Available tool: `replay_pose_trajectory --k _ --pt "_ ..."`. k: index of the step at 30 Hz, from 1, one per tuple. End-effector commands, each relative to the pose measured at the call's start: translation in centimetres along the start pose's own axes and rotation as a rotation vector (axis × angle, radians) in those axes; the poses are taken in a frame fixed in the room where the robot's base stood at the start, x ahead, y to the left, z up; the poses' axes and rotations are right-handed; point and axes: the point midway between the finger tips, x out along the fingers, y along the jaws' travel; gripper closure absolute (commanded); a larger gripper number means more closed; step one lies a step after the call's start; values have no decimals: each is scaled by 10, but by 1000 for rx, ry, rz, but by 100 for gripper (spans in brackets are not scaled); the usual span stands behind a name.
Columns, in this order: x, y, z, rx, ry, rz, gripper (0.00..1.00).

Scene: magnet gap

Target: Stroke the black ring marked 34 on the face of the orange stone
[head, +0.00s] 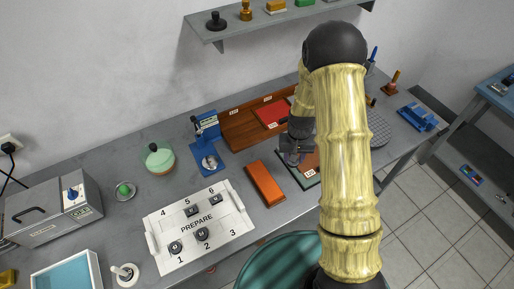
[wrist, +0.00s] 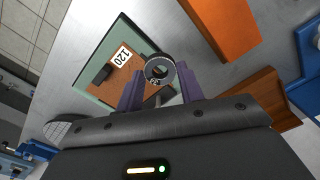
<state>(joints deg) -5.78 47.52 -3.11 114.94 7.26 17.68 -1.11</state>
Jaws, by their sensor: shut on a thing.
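My gripper (wrist: 160,92) is shut on a dark ring (wrist: 160,70) with an open centre; small marks on its rim look like 34. The ring sits between the purple fingertips, over the edge of a green-framed plate (wrist: 107,100) with a brown face and a label reading 120. In the head view my gripper (head: 294,158) is partly hidden by my arm, and the ring cannot be made out. The orange stone (head: 265,183), a long block, lies on the bench left of my gripper. It also shows at the top of the wrist view (wrist: 225,25), apart from the ring.
A brown wooden tray (head: 238,132) with a red labelled plate (head: 271,112) lies behind. A blue stand (head: 205,145) and a white numbered PREPARE board (head: 198,228) are to the left. Bare grey bench surrounds the orange stone.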

Motion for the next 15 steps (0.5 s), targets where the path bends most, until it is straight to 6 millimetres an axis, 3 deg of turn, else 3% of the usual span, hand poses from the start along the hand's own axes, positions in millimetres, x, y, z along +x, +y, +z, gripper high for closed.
replay_pose_trajectory --k 9,12,15 --pt "-31 -101 -6 186 0 0 83" --pt "-35 -119 -4 228 0 -1 83" --pt "-35 -125 -4 246 -1 -1 83"
